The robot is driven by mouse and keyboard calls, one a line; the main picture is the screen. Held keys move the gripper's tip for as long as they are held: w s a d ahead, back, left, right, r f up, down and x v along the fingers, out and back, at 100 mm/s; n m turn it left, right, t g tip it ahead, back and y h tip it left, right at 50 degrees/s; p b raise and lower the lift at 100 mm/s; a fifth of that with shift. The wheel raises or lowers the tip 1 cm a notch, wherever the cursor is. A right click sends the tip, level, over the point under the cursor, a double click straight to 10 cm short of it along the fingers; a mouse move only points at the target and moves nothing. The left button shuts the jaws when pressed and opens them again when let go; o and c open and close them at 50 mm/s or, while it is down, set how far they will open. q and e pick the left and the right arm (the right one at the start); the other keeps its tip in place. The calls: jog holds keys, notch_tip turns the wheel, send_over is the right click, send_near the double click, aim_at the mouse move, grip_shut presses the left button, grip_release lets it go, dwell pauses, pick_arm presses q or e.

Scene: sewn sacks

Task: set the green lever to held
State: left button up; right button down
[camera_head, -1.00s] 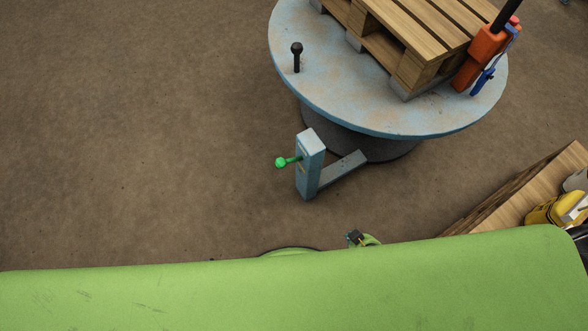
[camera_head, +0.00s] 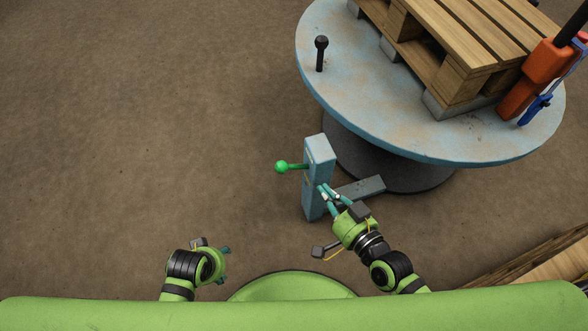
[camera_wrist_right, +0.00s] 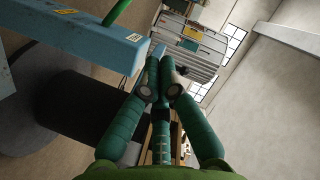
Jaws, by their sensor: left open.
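The green lever (camera_head: 283,167) has a round knob and sticks out to the left from the upper part of a blue post (camera_head: 313,196). In the right wrist view, part of the green lever (camera_wrist_right: 117,12) shows at the top, beside the blue post (camera_wrist_right: 75,45). My right gripper (camera_head: 325,191) is at the post's right side, below the lever and apart from its knob. Its fingertips lie close together in the right wrist view (camera_wrist_right: 160,65), with nothing seen held; contact with the post is unclear. My left gripper (camera_head: 226,264) is open and empty, low and left of the post.
A round blue turntable (camera_head: 400,130) on a dark base carries a wooden pallet (camera_head: 455,85) and a black knobbed peg (camera_head: 320,54). A bracket (camera_head: 362,188) joins post and base. A wooden edge (camera_head: 530,265) is at lower right. The floor to the left is clear.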

aim_at(293, 167)
jog(key=shift+w, duration=0.1)
pick_arm(q)
jog(key=w+b+v, duration=0.2)
jog(key=b+v, duration=0.2)
jog(key=v, duration=0.5)
jog(key=shift+r+t, duration=0.3)
jog(key=shift+r, duration=0.3)
pick_arm(e)
jog(key=s+a+f+x, duration=0.1)
jog(key=f+x, duration=0.1)
jog(key=x, duration=1)
jog(key=shift+a+f, duration=0.2)
jog(key=shift+a, duration=0.15)
pick_arm(q)
jog(key=shift+w, duration=0.15)
pick_arm(e)
jog(key=shift+w, duration=0.1)
